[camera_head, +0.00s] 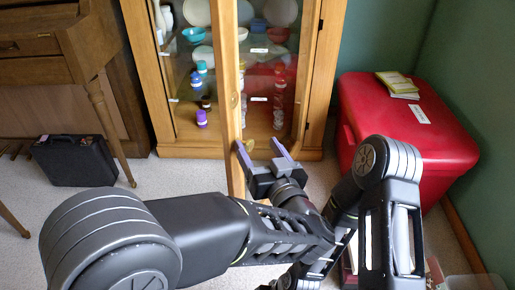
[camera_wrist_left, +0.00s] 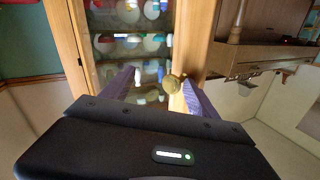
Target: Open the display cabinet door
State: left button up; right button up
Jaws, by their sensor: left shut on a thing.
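The wooden display cabinet (camera_head: 164,70) stands at the top middle of the head view. Its glazed door has a wooden edge frame (camera_head: 229,85) that stands out from the cabinet front towards me, so the door is partly open. In the left wrist view a round brass knob (camera_wrist_left: 173,83) on the door frame (camera_wrist_left: 201,40) shows between the purple fingers, close to the right one. My left gripper (camera_head: 262,150) is at the lower part of the door frame, shut on the knob; the contact itself is hard to see. My right gripper is not in view.
Inside the cabinet are bowls, plates and bottles (camera_head: 202,118). A red chest (camera_head: 420,130) with booklets (camera_head: 397,83) stands to the right. A wooden piano (camera_head: 45,45) and a black case (camera_head: 73,160) are at left. Carpet (camera_head: 165,175) is clear between case and cabinet.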

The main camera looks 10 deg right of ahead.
pick_arm(q)
jog(key=shift+d+r, duration=0.15)
jog(key=shift+r, duration=0.3)
jog(key=s, duration=0.7)
jog(key=shift+s+d+f+b, duration=0.2)
jog(key=shift+d+b, duration=0.1)
jog(key=shift+d, duration=0.05)
